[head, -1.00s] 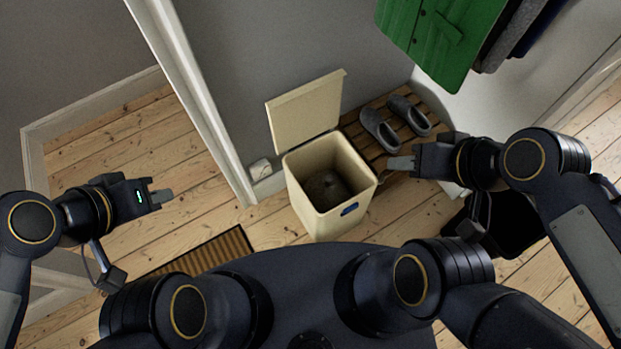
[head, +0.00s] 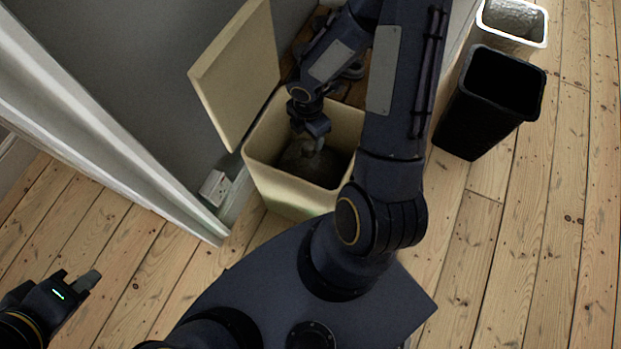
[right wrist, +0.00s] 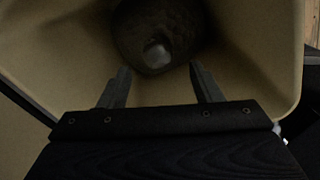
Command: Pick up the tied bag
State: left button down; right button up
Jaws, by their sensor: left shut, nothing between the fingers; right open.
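The tied bag (head: 299,160) is a dark grey-brown lump low inside the cream bin (head: 280,190), whose lid (head: 236,75) stands open. In the right wrist view the bag (right wrist: 150,30) is dim, with a paler knot-like spot at its near side. My right gripper (head: 316,143) points down into the bin over the bag. In the right wrist view its two fingers (right wrist: 160,88) are apart with nothing between them, and the bag shows beyond the tips. My left gripper (head: 90,280) is shut and empty at the lower left, over the floorboards.
A black bin (head: 487,105) stands open to the right of the cream bin, with a white lined bin (head: 513,22) behind it. A white door frame (head: 110,130) and a wall socket (head: 214,188) are at the left. Floorboards at the right are clear.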

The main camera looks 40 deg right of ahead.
aim_at(308, 144)
notch_tip(308, 144, down, 4)
jog(key=shift+r+b, duration=0.25)
jog(key=shift+b, duration=0.45)
jog(key=f+b, duration=0.3)
jog(key=f, duration=0.2)
jog(key=shift+w, duration=0.2)
jog(key=shift+r, duration=0.1)
grip_shut()
jog(key=shift+w, duration=0.1)
dwell(0.4)
